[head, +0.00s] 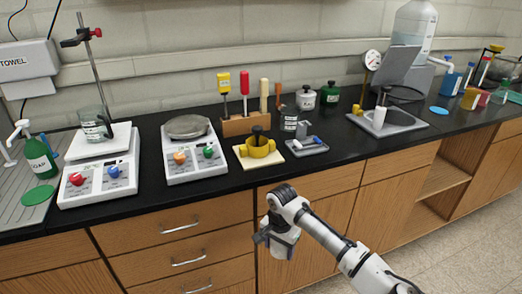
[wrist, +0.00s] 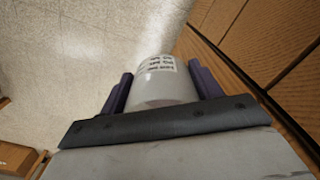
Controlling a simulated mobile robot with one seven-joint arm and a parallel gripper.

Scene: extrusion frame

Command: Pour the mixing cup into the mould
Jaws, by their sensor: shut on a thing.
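My gripper (head: 264,236) is in front of the wooden drawers, below the counter edge. In the wrist view its two dark purple fingers are shut on a pale, greyish cup (wrist: 164,88) with printed markings, which I take as the mixing cup. Its contents are not visible, and in the head view I cannot make the cup out apart from the gripper. A yellow, rounded piece with a black funnel-like top, seemingly the mould (head: 258,152), sits on a cream board (head: 241,158) near the counter's front edge, above and behind my gripper.
The black counter (head: 220,183) has two scales (head: 193,158) on the left, one with a beaker (head: 96,125). A wooden tool rack (head: 238,127) stands behind the mould. A small grey tray (head: 310,148) lies to its right. Drawers with handles (head: 189,259) are beside my gripper.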

